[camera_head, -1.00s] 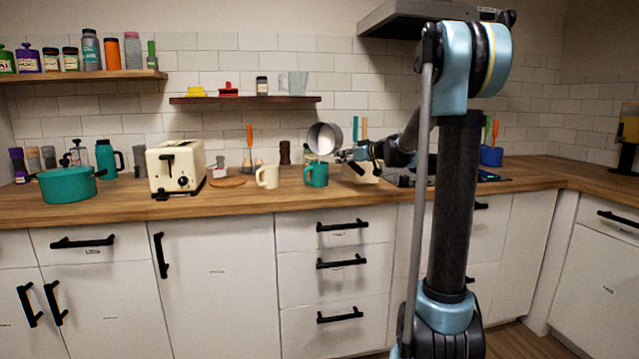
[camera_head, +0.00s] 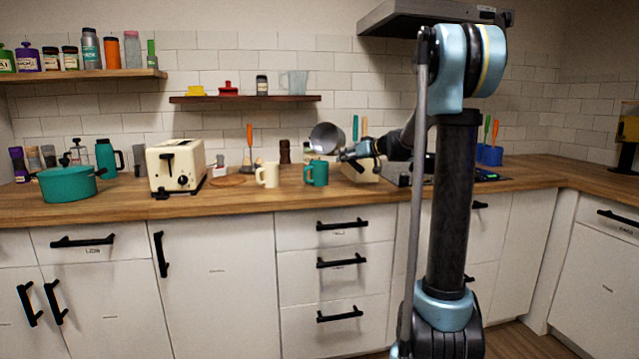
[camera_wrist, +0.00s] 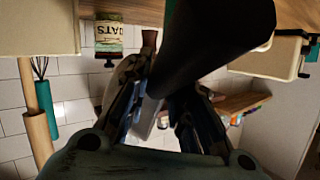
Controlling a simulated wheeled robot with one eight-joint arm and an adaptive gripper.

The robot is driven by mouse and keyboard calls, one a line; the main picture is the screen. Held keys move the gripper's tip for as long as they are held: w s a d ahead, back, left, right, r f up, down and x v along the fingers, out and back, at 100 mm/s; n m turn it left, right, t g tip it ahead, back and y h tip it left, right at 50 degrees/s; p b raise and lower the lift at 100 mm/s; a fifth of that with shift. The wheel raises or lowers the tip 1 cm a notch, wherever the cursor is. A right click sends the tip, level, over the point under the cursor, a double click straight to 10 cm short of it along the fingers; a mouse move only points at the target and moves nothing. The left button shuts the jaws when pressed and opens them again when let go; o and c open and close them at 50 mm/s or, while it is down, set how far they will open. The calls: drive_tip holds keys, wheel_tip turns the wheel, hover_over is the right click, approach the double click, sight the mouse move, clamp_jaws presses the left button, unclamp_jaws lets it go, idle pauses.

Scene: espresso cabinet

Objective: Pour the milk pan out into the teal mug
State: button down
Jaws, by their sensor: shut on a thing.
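The milk pan (camera_head: 326,138) is a grey metal pan, held tilted in the air just above the teal mug. The teal mug (camera_head: 316,174) stands upright on the wooden counter, with its handle to the left. My gripper (camera_head: 357,153) is to the right of the pan and shut on its handle. In the wrist view the pan is a large dark shape (camera_wrist: 215,40) in front of my gripper (camera_wrist: 165,110). What is inside the pan and the mug cannot be seen.
A cream mug (camera_head: 268,175) stands just left of the teal mug. A cream toaster (camera_head: 176,166) and a teal pot (camera_head: 68,184) stand further left. A cream block (camera_head: 360,172) is right of the teal mug. A small shelf (camera_head: 245,100) is on the wall above.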

sight(344, 139)
drive_tip(key=shift+w, duration=0.15)
drive_tip(key=shift+d, duration=0.1)
drive_tip(key=shift+w+m+g+b, duration=0.1)
drive_tip(key=shift+m+g+b, duration=0.2)
drive_tip(key=shift+m+b, duration=0.3)
drive_tip(key=shift+r+m+g+y+b, duration=0.4)
drive_tip(key=shift+r+m+g+b, duration=0.15)
drive_tip(key=shift+r+m, duration=0.2)
drive_tip(key=shift+w+f+m+g+b, duration=0.15)
drive_tip(key=shift+m+g+b, duration=0.1)
drive_tip(key=shift+m+b, duration=0.3)
drive_tip(key=shift+w+d+m+g+b, duration=0.15)
drive_tip(key=shift+m+g+b, duration=0.25)
drive_tip(key=shift+m, duration=0.1)
drive_tip(key=w+r+m, duration=0.1)
drive_tip(key=w+d+r+m+g+y+b, duration=0.1)
drive_tip(key=w+d+r+m+g+y, duration=0.1)
drive_tip(key=w+r, duration=0.1)
drive_tip(key=shift+d+m+b, duration=0.15)
drive_tip(key=shift+m+b, duration=0.25)
drive_tip(key=shift+w+d+r+m+g+y+b, duration=0.3)
drive_tip(key=shift+w+d+r+m+y+b, duration=0.15)
drive_tip(key=shift+w+r+m+b, duration=0.3)
